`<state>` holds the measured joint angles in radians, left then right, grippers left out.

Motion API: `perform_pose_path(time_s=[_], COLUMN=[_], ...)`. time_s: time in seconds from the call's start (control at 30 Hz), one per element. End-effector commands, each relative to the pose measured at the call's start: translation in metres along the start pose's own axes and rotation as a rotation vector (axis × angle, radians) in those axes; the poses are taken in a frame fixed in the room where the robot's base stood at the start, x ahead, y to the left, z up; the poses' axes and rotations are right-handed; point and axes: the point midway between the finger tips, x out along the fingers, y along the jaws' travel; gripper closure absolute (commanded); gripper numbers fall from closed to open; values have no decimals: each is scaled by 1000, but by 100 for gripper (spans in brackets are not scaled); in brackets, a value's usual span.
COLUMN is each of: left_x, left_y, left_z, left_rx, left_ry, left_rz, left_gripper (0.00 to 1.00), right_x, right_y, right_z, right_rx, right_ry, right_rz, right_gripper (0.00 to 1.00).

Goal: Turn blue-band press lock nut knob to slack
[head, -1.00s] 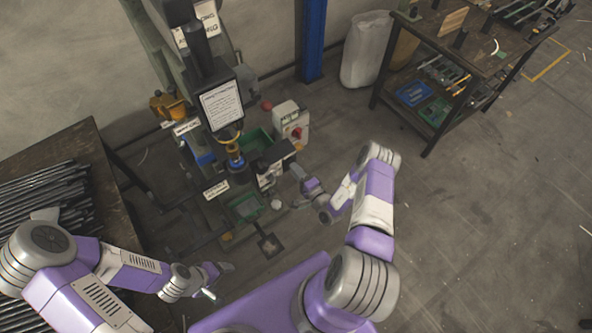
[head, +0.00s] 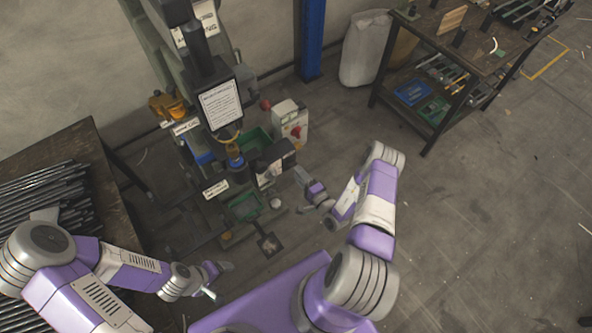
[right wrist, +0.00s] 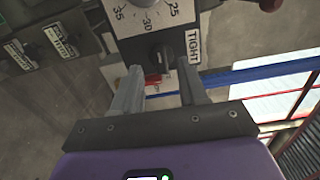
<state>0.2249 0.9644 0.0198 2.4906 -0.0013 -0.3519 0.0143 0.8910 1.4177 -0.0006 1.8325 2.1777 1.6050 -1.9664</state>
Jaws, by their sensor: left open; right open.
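The press (head: 220,100) stands in the upper middle of the head view, with a blue band (head: 235,161) low on its ram. In the right wrist view, a black knob (right wrist: 160,54) sits below a white dial scale (right wrist: 148,17) marked 35, 30 and 25, with a TIGHT label (right wrist: 193,47) on its right. My right gripper (right wrist: 160,68) is open, with its fingertips either side of the knob's lower end; I cannot tell whether they touch it. It also shows beside the press's black box (head: 275,163). My left gripper (head: 221,281) is open and empty at lower left.
A table with dark rods (head: 45,205) stands at the left. A white control box with a red knob (head: 291,124) and green trays (head: 245,206) are near the press. A workbench (head: 455,50) is at upper right.

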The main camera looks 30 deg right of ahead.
Motion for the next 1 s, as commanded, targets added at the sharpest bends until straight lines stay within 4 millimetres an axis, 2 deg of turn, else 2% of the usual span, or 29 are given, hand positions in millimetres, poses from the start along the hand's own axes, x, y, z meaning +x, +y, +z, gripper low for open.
perform_pose_path(time_s=[0.1, 0.3, 0.9, 1.0], left_x=[-1, -1, -1, -1], left_y=[0, 0, 0, 0], left_z=[0, 0, 0, 0], left_rx=[0, 0, 0, 0], left_ry=[0, 0, 0, 0], left_rz=[0, 0, 0, 0], left_gripper=[26, 26, 26, 26], right_x=[-22, -43, -46, -43], right_y=[0, 0, 0, -1], right_z=[-1, 0, 0, 12], right_rx=[1, 1, 1, 32], right_ry=[3, 1, -1, -50], right_rz=[3, 0, 0, 9], right_gripper=[57, 57, 57, 57])
